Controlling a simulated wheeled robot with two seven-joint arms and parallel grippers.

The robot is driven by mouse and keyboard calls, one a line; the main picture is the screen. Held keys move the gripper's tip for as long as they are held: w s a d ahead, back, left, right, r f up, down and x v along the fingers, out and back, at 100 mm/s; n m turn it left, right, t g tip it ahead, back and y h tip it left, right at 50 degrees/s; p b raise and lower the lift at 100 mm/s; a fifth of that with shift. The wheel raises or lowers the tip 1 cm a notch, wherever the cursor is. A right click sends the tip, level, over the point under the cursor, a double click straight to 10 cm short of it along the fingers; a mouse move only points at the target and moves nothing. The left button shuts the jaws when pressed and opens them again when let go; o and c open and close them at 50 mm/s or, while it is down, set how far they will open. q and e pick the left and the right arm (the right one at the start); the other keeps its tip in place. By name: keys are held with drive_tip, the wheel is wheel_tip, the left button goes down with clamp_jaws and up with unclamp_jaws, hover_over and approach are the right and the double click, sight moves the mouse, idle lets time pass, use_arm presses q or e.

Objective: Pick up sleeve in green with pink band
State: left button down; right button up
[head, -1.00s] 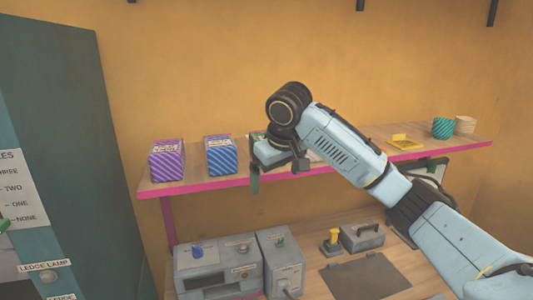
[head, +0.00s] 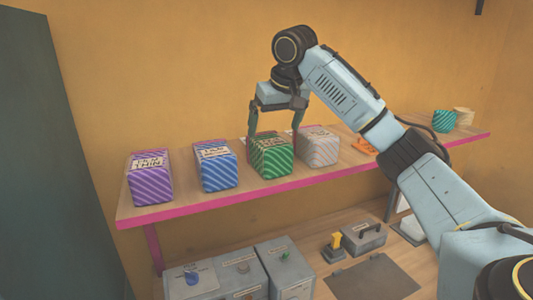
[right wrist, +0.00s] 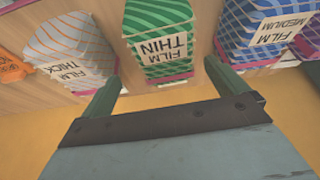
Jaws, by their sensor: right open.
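The green sleeve (head: 271,158) with pale diagonal stripes stands upright on the shelf, between the blue and grey sleeves. In the right wrist view the green sleeve (right wrist: 150,18) carries a label reading "FILM THIN" upside down, with a pink strip at its edge by the label. My right gripper (head: 275,134) is open, its two green fingers pointing down at either side of the green sleeve's upper part. In the right wrist view the fingers (right wrist: 162,72) flank the labelled end, with nothing held. I cannot tell whether they touch it. My left gripper is out of view.
Neighbouring sleeves stand close beside the fingers. Grey machine boxes (head: 283,270) stand on the bench below.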

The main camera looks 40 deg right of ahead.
sight(270, 139)
drive_tip(key=shift+x, duration=0.75)
drive_tip(key=shift+w+f, duration=0.2)
drive_tip(key=shift+f, duration=0.1)
drive_tip(key=shift+a+p+x, duration=0.25)
drive_tip(key=shift+p+x, duration=0.25)
drive_tip(key=shift+x, duration=0.65)
drive_tip(key=x, duration=0.2)
drive_tip(key=shift+w+a+f+p, duration=0.1)
drive_tip(key=shift+f+p, duration=0.2)
drive_tip(key=shift+w+f, duration=0.15)
drive_tip(key=shift+f, duration=0.15)
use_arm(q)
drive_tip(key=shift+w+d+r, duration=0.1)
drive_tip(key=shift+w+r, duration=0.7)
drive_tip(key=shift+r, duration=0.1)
use_arm(e)
drive_tip(key=shift+f, duration=0.3)
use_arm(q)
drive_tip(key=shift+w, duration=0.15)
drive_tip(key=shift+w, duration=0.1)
use_arm(e)
drive_tip(key=c, duration=1.2)
